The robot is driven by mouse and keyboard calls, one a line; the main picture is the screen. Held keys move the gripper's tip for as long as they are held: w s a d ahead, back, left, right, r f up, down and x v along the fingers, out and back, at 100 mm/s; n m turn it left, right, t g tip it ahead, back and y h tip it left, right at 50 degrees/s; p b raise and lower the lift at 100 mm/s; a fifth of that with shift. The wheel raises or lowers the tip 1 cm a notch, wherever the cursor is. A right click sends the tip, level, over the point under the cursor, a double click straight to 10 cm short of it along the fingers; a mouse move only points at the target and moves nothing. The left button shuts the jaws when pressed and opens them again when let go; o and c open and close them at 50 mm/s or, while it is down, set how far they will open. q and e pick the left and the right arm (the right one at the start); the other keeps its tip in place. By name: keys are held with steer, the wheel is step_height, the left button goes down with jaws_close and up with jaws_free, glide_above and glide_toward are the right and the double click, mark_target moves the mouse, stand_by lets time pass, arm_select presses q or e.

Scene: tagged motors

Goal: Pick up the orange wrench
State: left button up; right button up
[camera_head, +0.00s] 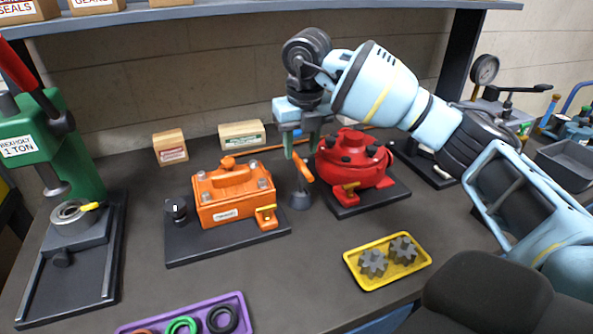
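The orange wrench appears to be the short orange piece (303,168) at the middle of the bench, tilted above a small grey cone-shaped stand (300,199). My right gripper (301,147) points down from above, directly over it. Its two greenish fingers look spread apart, with the top of the orange piece at or just below the fingertips. I cannot tell whether the fingers touch it, and its lower end is hard to separate from the stand. My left gripper is not in view.
An orange motor (235,192) stands left of the gripper, a red motor (352,160) close on its right. A yellow tray (362,284) with two grey gears and a purple tray (240,305) with rings lie in front. A green press (82,150) stands left. A shelf (240,13) hangs above.

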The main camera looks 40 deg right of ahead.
mark_target(301, 162)
steer(key=shift+s+f, duration=0.1)
steer(key=shift+f, duration=1.3)
steer(key=shift+w+f, duration=0.15)
steer(key=shift+f, duration=1.1)
steer(key=shift+w+f, duration=0.1)
steer(key=shift+f, duration=1.15)
steer(key=shift+c, duration=0.4)
jaws_close()
